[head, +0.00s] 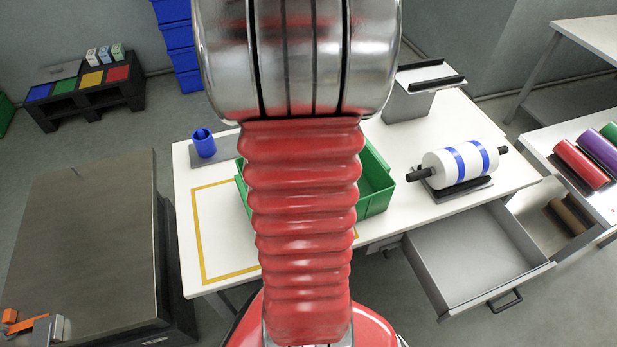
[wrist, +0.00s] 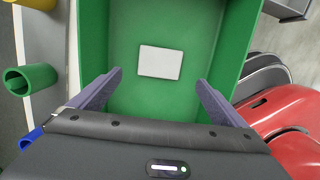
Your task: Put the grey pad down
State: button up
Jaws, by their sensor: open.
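A pale grey, flat rectangular pad (wrist: 160,62) lies on the floor of the green crate (wrist: 93,40) in the wrist view, apart from the crate walls. The crate (head: 376,185) also shows in the head view, on the white table and partly hidden behind my arm. The pad is hidden in the head view. My gripper (wrist: 160,78) is open, its two fingers apart at the crate's near side, with the pad showing between and beyond the fingertips. Nothing is between the fingers. My gripper is not visible in the head view.
The white table (head: 217,280) has a yellow outline, a blue cup (head: 203,143), a banded white roll (head: 460,163) and a grey stand (head: 408,105). An empty drawer (head: 478,263) stands open at its front.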

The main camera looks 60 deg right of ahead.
notch_tip(320, 180, up, 2)
jog(key=shift+w+a, duration=0.1)
dwell(0.9)
jog(key=w+a+r+m+t+h, duration=0.1)
jog(key=w+a+r+m+t, duration=0.1)
jog(key=w+a+r, duration=0.5)
jog(key=w+a+r+m+t, duration=0.1)
jog(key=w+a+r+m, duration=0.25)
jog(key=a, duration=0.55)
jog(key=a+r+m+t+y, duration=0.1)
jog(key=a+r+m, duration=0.1)
jog(key=a, duration=0.8)
jog(key=a+r+m+t+y, duration=0.1)
jog(key=a+r+m+t, duration=0.1)
jog(key=a, duration=0.8)
jog(key=shift+v, duration=0.85)
